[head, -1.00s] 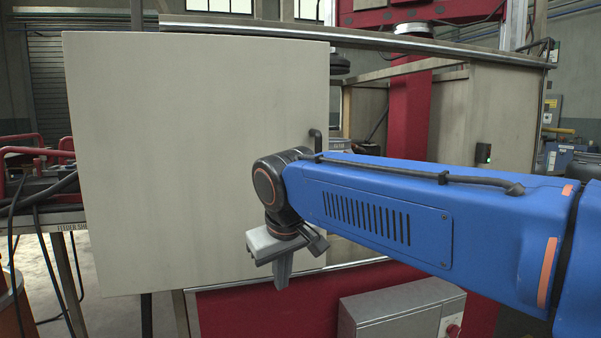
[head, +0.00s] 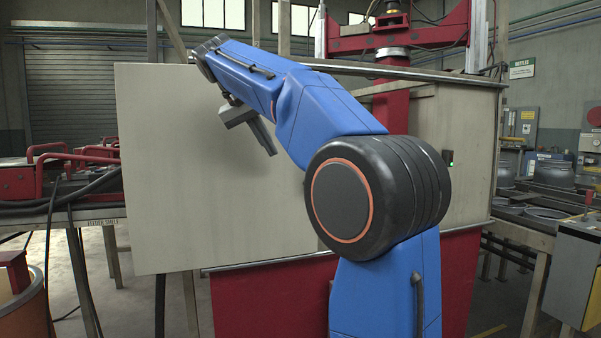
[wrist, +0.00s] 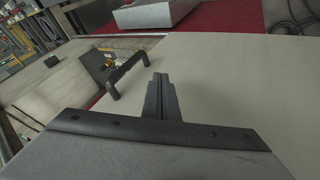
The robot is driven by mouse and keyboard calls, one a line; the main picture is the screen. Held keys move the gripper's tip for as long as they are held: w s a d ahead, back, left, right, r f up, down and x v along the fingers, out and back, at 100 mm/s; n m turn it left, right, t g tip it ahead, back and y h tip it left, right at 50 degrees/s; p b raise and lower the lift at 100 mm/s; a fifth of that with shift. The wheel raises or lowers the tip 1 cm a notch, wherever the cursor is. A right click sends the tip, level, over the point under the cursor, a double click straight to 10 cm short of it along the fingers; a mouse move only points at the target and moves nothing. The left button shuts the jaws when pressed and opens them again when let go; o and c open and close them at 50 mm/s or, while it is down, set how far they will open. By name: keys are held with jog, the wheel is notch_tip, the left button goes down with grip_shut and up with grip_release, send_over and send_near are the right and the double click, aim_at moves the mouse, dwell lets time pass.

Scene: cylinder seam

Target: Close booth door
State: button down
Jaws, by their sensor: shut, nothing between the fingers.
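The booth door is a large off-white panel (head: 190,190) in the head view. It stands open, swung out to the left of the booth front (head: 465,150). My gripper (head: 273,152) is in front of the door's upper middle, fingers pointing down and right. It is shut and empty. In the wrist view the shut fingers (wrist: 160,78) appear over the door face (wrist: 225,85). A black bar handle (wrist: 128,75) shows just left of the fingertips, apart from them. The handle is hidden behind my arm in the head view.
The feeder shelf (head: 85,222) with red frames and cables stands left of the door. A grey box (wrist: 155,12) on a red panel is at the wrist view's top. A small switch with a green light (head: 448,158) is on the booth's right side. Benches stand at right.

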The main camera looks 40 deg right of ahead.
aim_at(293, 168)
jog(key=x, duration=0.9)
jog(key=shift+d, duration=0.45)
jog(key=shift+s+d+r, duration=0.1)
jog(key=shift+s+d, duration=0.5)
jog(key=shift+d, duration=0.4)
jog(key=shift+s+d, duration=0.35)
jog(key=shift+d, duration=0.35)
jog(key=s+d, duration=0.5)
jog(key=d, duration=1.2)
jog(key=s+d, duration=0.6)
jog(key=d, duration=1.1)
jog(key=s+d, duration=0.5)
jog(key=d, duration=1.2)
jog(key=shift+s, duration=0.35)
jog(key=shift+r+h, duration=0.1)
jog(key=shift+h, duration=0.2)
